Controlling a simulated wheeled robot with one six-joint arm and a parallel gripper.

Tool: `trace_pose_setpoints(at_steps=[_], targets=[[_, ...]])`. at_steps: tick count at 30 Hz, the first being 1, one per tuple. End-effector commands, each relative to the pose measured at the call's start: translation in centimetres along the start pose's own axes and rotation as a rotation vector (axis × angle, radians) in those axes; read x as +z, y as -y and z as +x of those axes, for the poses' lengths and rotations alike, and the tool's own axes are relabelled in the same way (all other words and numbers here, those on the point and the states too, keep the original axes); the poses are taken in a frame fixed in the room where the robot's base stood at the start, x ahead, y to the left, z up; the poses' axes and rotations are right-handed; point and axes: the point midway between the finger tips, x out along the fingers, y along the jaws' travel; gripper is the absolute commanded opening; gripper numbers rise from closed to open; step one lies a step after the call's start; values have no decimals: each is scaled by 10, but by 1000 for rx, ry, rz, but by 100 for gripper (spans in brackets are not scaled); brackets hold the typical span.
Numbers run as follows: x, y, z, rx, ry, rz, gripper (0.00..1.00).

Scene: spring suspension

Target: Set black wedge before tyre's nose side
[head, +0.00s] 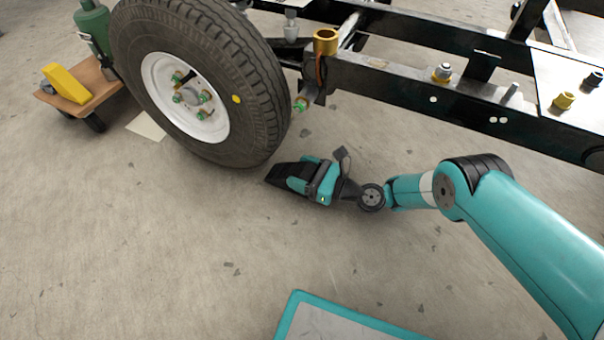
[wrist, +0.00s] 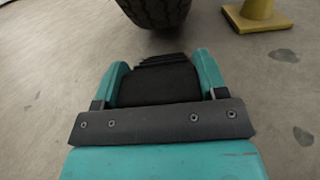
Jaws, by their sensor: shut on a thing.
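The black wedge (head: 285,173) is at the lower right of the tyre in the head view, with its thin ribbed end towards the tread. My gripper (head: 318,180) is shut on the wedge, which also shows between the teal fingers in the wrist view (wrist: 158,80). The wedge is on or very near the floor; I cannot tell which. The black tyre (head: 262,110) with its white rim stands upright on the floor. Its tread shows at the top of the wrist view (wrist: 155,10), with a small strip of floor between it and the wedge.
A black chassis frame (head: 400,82) runs to the right above the floor. A wooden dolly (head: 95,92) with a yellow wedge (head: 66,84) and a green bottle (head: 92,25) stands left of the tyre. A yellow cone (wrist: 257,12) shows in the wrist view. The floor in front is clear.

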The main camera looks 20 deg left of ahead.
Motion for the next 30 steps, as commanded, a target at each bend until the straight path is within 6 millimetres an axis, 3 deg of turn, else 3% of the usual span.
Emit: trace_pose_setpoints(at_steps=[5,6,9,20,30], targets=[[-2,0,0,0,2,0,23],[-3,0,0,0,-1,0,73],[-3,0,0,0,-1,0,91],[2,1,-2,-1,-1,1,91],[8,0,-71,-4,-1,4,91]])
